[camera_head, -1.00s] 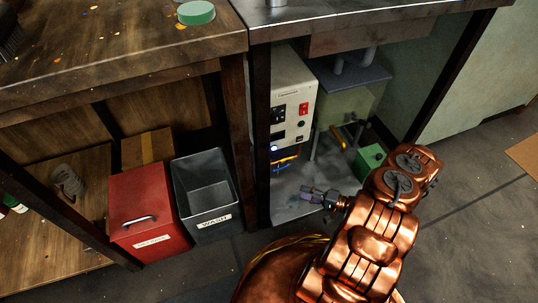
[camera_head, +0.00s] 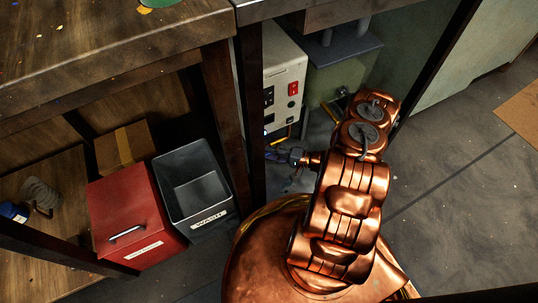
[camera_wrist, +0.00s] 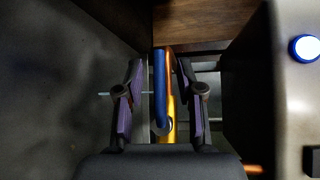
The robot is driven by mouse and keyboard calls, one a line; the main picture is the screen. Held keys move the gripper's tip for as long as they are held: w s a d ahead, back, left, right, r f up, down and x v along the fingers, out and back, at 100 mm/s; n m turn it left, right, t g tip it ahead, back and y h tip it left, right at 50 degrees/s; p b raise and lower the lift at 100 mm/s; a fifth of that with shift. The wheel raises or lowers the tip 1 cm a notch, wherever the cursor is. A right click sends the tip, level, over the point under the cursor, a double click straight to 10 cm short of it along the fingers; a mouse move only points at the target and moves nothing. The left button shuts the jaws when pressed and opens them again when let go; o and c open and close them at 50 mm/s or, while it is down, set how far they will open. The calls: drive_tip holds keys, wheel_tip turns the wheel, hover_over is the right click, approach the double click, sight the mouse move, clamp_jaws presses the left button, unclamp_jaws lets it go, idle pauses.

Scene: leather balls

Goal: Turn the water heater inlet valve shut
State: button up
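The water heater is the pale box (camera_head: 285,85) with a red switch under the counter in the head view. Its side with a lit blue button (camera_wrist: 305,48) shows at the right of the wrist view. The blue valve lever (camera_wrist: 160,88) lies along a yellow-orange pipe (camera_wrist: 171,100) in the wrist view. My gripper (camera_wrist: 160,95) is open, with one purple-padded finger on each side of the lever and visible gaps to both. In the head view my gripper (camera_head: 280,155) is just below the heater's lower front; the lever cannot be made out there.
A dark wooden post (camera_head: 250,115) stands close left of my gripper. A grey bin (camera_head: 196,190) and a red box (camera_head: 130,220) stand left of it. The counter (camera_head: 110,50) overhangs above. Open floor (camera_head: 450,200) lies to the right.

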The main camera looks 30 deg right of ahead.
drive_tip(key=shift+w+a+f, duration=0.1)
drive_tip(key=shift+w+a, duration=0.25)
drive_tip(key=shift+a, duration=0.05)
drive_tip(key=shift+c, duration=0.4)
clamp_jaws()
